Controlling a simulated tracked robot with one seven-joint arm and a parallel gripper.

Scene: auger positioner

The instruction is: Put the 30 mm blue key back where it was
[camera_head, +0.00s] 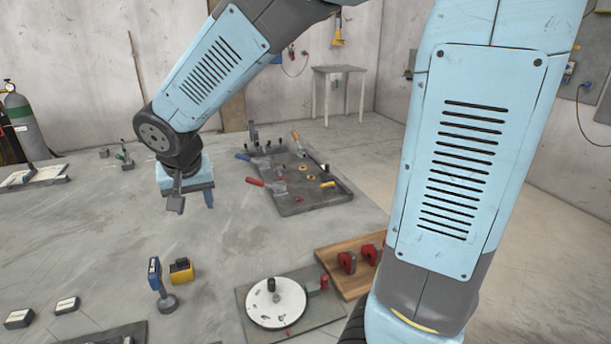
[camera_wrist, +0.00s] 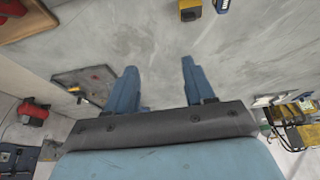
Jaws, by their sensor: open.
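My gripper (camera_head: 191,201) hangs over the bare grey surface, left of the dark tool tray (camera_head: 318,202). In the wrist view its two blue fingers (camera_wrist: 158,68) stand apart with nothing between them. A blue-handled tool (camera_head: 243,157) lies at the tray's left edge, and a red-handled one (camera_head: 256,182) lies nearer. I cannot tell whether the blue-handled tool is the 30 mm blue key; no size marking is readable. A blue upright device (camera_head: 155,274) stands on a round foot in front of my gripper.
A yellow block (camera_head: 181,271) stands beside the blue device. A white round disc (camera_head: 276,303) with a black knob sits on a plate at the front. Red clamp-like parts (camera_head: 347,262) stand on a wooden board (camera_head: 328,254). The surface left of the tray is mostly clear.

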